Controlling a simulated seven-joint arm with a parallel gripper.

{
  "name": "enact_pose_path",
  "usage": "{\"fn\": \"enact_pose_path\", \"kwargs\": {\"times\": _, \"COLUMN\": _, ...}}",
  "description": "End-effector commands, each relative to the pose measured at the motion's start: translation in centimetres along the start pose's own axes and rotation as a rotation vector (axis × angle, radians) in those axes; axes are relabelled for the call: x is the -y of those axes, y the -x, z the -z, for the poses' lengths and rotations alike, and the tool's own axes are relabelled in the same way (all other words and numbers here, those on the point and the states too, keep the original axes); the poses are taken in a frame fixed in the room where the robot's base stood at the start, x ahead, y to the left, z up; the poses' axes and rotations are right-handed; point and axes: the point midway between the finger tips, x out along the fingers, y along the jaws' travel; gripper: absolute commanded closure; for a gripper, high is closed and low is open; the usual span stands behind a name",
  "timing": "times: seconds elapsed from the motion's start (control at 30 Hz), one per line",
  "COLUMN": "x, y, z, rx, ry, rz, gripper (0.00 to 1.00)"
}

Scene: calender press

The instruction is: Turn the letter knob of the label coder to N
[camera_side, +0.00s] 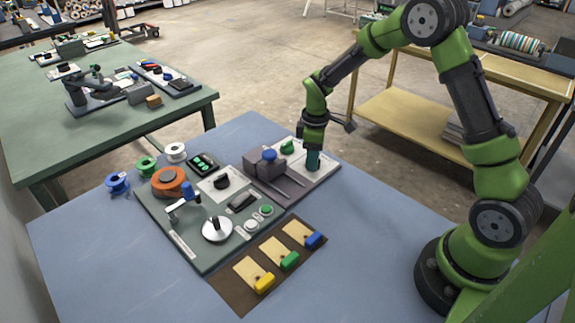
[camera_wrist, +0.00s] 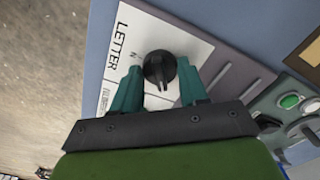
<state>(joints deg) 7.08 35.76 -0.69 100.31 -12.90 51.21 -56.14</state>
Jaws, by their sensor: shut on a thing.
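The label coder's white panel (camera_side: 297,170) lies at the far right end of the machine group in the side view. In the wrist view the panel (camera_wrist: 110,18) carries the word LETTER and a small N mark. The black letter knob (camera_wrist: 160,68) sits between my teal fingertips, to the right of the N. My gripper (camera_side: 312,166) points down over the panel's right end. It is shut on the letter knob, and its fingers (camera_wrist: 160,85) stand at either side of it. In the side view my gripper hides this knob. I cannot tell which letter its pointer faces.
A green knob (camera_side: 287,147) stands on the same panel, left of my gripper. A grey block with a blue top (camera_side: 264,160) is further left. A green machine plate (camera_side: 192,232) and a brown board (camera_side: 254,284) with coloured blocks lie nearer. The blue table (camera_side: 375,230) is clear at right.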

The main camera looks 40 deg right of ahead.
Motion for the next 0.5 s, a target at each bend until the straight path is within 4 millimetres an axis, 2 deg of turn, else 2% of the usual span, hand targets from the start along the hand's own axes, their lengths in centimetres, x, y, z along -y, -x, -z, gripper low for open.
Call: {"fn": "enact_pose_path", "kwargs": {"times": 0.5, "x": 0.0, "y": 0.03, "z": 0.11, "rx": -0.002, "ry": -0.49, "rz": -0.001, "gripper": 0.87}}
